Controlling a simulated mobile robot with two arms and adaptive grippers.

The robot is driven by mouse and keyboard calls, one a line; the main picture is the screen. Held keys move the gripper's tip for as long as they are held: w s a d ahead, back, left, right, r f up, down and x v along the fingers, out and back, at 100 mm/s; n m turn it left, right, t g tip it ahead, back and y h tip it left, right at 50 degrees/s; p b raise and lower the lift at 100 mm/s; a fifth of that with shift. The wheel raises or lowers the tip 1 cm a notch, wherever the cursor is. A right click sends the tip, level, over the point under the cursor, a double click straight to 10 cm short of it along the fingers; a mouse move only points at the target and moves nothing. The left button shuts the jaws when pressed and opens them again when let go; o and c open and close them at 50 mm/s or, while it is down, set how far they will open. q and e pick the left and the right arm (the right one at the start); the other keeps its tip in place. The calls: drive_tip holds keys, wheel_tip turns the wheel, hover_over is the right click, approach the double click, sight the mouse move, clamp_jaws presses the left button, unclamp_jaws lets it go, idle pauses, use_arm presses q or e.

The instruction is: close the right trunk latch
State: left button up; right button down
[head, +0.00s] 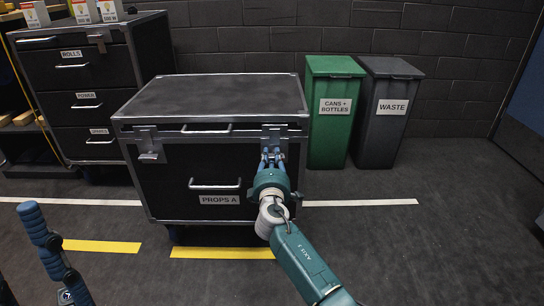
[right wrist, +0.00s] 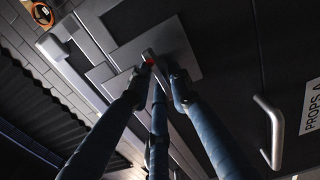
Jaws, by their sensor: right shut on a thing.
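The black trunk (head: 225,168) marked PROPS A stands ahead with its lid down. Its right latch (head: 274,133) is a metal plate with a lever at the front's upper right corner. My right gripper (head: 271,158) is at that latch, its fingers shut on the lever. In the right wrist view, the blue fingers (right wrist: 156,82) close around the latch lever (right wrist: 150,58), which has a small red spot by the fingertips. The fingers partly hide the latch, so its exact position is unclear. My left gripper (head: 52,252) shows only partly at the lower left, away from the trunk.
The left latch (head: 150,145) is on the trunk's front left. A drawer handle (head: 214,185) is below. A drawer cabinet (head: 90,85) stands behind left; a green bin (head: 332,120) and a grey bin (head: 386,120) stand behind right. The floor at right is clear.

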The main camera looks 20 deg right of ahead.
drive_tip(key=shift+a, duration=0.45)
drive_tip(key=c, duration=1.9)
unclamp_jaws()
drive_tip(key=shift+f, duration=0.1)
drive_tip(key=shift+o, duration=0.7)
drive_tip(key=shift+w, duration=0.1)
drive_tip(key=shift+d, duration=0.15)
drive_tip(key=v, duration=1.2)
